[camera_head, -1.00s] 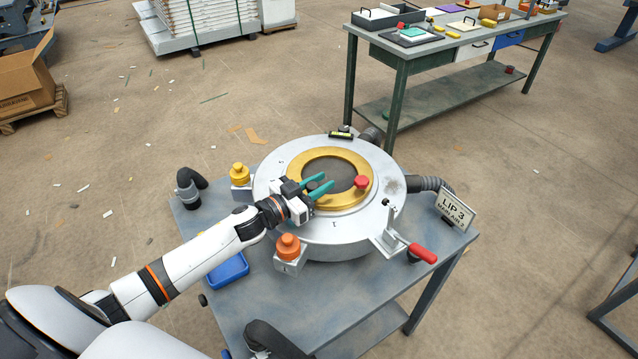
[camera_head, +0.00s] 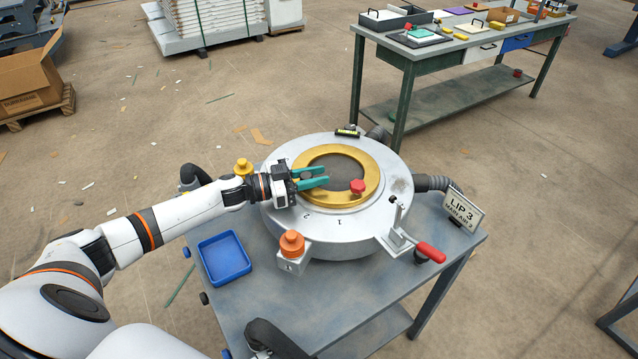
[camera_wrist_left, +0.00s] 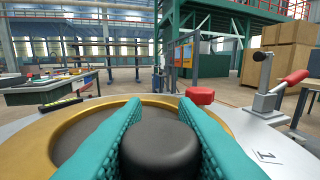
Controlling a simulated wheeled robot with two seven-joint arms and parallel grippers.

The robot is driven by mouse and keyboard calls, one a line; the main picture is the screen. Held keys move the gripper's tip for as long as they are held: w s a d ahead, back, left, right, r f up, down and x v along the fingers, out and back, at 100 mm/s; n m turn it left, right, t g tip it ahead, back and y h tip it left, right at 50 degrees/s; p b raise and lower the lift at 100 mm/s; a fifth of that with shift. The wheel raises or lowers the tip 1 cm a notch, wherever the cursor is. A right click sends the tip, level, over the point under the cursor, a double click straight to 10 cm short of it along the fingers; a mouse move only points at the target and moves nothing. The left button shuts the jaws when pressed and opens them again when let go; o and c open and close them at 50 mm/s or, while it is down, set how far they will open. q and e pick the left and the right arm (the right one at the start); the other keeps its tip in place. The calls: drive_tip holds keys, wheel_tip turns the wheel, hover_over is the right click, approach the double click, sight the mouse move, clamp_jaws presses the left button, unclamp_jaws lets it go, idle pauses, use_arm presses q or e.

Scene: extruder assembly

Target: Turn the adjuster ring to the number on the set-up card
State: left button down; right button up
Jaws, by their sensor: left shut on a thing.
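The gold adjuster ring (camera_head: 343,200) sits in the top of a round silver die body (camera_head: 385,225). A red knob (camera_head: 357,187) stands on the ring at its lower right and also shows in the left wrist view (camera_wrist_left: 200,95). My left gripper (camera_head: 312,178) is over the ring's left side, its teal fingers shut on a dark round knob (camera_wrist_left: 160,150). The marks 2 (camera_head: 307,216) and 1 (camera_head: 339,221) show on the body's front rim; the arm covers part of its left side. The set-up card (camera_head: 461,210) reads LIP 3; its smaller line is unclear. My right gripper is out of view.
An orange-capped block (camera_head: 292,244) and a red-handled lever clamp (camera_head: 428,252) stand at the body's front. A blue tray (camera_head: 224,259) lies at the table's left. A grey hose (camera_head: 432,183) leaves the right side.

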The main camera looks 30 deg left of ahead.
use_arm(q)
drive_tip(key=shift+w+a+m+g+h+b, duration=0.2)
drive_tip(key=shift+a+m+g+h+b, duration=0.3)
drive_tip(key=shift+m+g+h+b, duration=0.4)
drive_tip(key=shift+r, duration=0.1)
drive_tip(key=c, duration=1.1)
unclamp_jaws()
drive_tip(key=shift+c, duration=0.2)
drive_tip(key=shift+s+a+f, duration=0.2)
drive_tip(key=shift+a, duration=0.1)
drive_tip(key=b+v, duration=0.2)
drive_tip(key=v, duration=0.8)
drive_tip(key=shift+a+r, duration=0.15)
drive_tip(key=shift+a, duration=0.05)
drive_tip(key=shift+s+a+r, duration=0.1)
drive_tip(key=shift+s+a, duration=0.25)
